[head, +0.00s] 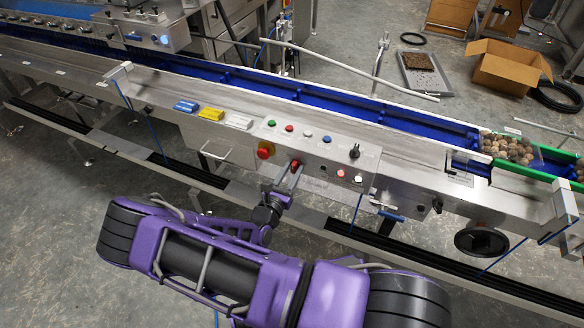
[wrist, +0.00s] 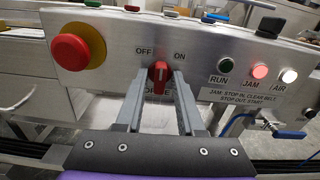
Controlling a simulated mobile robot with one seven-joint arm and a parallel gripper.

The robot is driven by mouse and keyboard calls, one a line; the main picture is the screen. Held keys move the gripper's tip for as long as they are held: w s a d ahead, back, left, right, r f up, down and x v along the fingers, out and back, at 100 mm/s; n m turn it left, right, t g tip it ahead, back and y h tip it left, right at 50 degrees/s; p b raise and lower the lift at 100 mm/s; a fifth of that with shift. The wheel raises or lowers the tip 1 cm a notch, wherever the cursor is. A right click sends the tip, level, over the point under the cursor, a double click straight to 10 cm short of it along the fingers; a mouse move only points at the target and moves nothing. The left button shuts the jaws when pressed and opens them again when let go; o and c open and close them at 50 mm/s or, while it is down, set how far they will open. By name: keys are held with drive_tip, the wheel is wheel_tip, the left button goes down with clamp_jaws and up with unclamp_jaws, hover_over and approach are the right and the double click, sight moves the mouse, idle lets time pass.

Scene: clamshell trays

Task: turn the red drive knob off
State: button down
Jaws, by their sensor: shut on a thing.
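The red drive knob (wrist: 158,86) sits on the front of the metal control panel (wrist: 212,50), between the words OFF and ON. Its white pointer line stands about upright in the wrist view. My gripper (wrist: 160,77) has a finger on each side of the knob and is shut on it. In the head view my gripper (head: 288,178) reaches the panel front (head: 330,174) from below, and the knob is mostly hidden there. The lower part of the label under the knob is covered by my fingers.
A red emergency button on a yellow ring (wrist: 78,52) is close left of the knob. RUN, JAM and AIR lamps are to the right; the JAM lamp (wrist: 260,71) glows red and the AIR lamp (wrist: 289,76) white. A conveyor (head: 350,110) runs behind the panel.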

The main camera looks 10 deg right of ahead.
drive_tip(key=n+p, duration=0.1)
drive_tip(key=n, duration=0.5)
drive_tip(key=shift+n, duration=0.3)
idle(0.4)
drive_tip(key=c, duration=0.8)
unclamp_jaws()
drive_tip(key=shift+c, duration=0.2)
drive_tip(key=shift+s, duration=0.1)
drive_tip(key=v, duration=1.7)
drive_tip(key=shift+a+r, duration=0.1)
drive_tip(key=shift+a, duration=0.05)
